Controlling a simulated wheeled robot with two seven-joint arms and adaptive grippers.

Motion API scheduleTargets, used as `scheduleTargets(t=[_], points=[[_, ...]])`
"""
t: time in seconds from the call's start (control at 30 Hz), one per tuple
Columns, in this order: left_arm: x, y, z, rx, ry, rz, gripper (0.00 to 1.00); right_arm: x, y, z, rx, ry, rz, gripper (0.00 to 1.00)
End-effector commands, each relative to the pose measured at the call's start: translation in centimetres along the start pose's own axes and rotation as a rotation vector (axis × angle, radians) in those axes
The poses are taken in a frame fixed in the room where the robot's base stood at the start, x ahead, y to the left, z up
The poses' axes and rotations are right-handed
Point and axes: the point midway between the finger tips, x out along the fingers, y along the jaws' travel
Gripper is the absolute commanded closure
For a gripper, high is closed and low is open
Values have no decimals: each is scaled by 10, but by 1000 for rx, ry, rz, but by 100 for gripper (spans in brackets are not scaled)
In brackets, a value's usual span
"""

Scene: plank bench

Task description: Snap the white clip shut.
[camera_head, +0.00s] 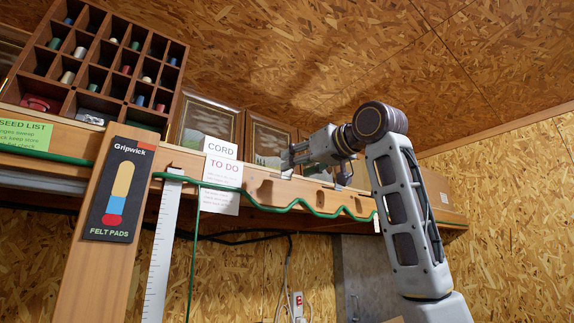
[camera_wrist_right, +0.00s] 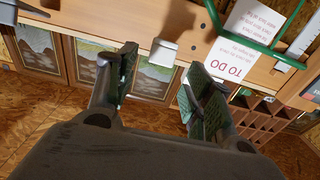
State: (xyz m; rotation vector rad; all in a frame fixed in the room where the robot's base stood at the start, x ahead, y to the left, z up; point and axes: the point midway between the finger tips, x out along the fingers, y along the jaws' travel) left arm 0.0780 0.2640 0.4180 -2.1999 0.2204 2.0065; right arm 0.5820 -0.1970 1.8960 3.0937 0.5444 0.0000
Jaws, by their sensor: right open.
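A small whitish boxy piece (camera_wrist_right: 163,50), which looks like the white clip, sits at the edge of the wooden shelf in the right wrist view. I cannot tell whether its flap stands open. My right gripper (camera_head: 287,158) is raised at the shelf, right of the TO DO sheet. In the right wrist view its two green-padded fingers (camera_wrist_right: 158,92) are spread with nothing between them; the whitish piece lies beyond the gap, apart from them. A green cord (camera_head: 300,204) hangs in waves along the shelf front. My left gripper is out of view.
A pigeonhole rack (camera_head: 108,58) with spools stands at the left on the shelf. Framed pictures (camera_head: 270,140) lean behind the gripper. The TO DO sheet (camera_head: 222,172), a ruler (camera_head: 160,250) and a Gripwick post (camera_head: 88,285) are at the left.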

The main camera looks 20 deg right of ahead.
Motion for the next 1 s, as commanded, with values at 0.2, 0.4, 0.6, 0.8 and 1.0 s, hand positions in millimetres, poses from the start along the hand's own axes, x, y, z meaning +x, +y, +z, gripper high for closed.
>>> scheduleTargets(t=[0.2,0.4,0.6,0.8,1.0], points=[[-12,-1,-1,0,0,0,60,28,0,-1,1,-2,0,48],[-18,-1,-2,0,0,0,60,46,0,-2,1,-1,0,48],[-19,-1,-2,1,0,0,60,53,0,0,1,-1,0,48],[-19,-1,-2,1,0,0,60,54,0,0,0,-1,0,48],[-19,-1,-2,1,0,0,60,54,0,0,0,0,0,62]])
